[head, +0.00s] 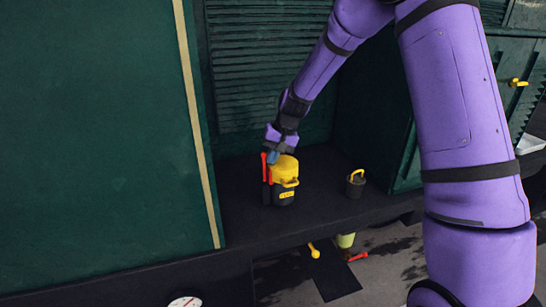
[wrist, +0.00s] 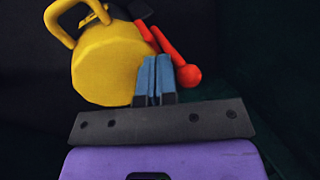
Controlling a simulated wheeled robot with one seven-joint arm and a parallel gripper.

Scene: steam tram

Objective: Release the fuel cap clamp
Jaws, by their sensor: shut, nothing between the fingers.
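The fuel cap (head: 284,168) is yellow with a yellow handle and sits on a dark filler body (head: 285,194) on the black ledge. A red clamp lever (head: 264,168) stands upright at the cap's left side. In the wrist view the cap (wrist: 108,65) fills the upper left, and the red lever (wrist: 172,50) with its ball end lies right of it. My gripper (head: 272,158) has blue fingers and is shut and empty, over the cap's edge beside the lever. In the wrist view the fingertips (wrist: 153,62) lie between cap and lever; I cannot tell whether they touch either.
A small dark pot with a yellow handle (head: 355,184) stands on the ledge to the right. A green panel (head: 95,130) with a tan edge strip rises at left, louvres (head: 245,70) behind. Below the ledge are a yellow knob (head: 313,250) and a red lever (head: 357,257).

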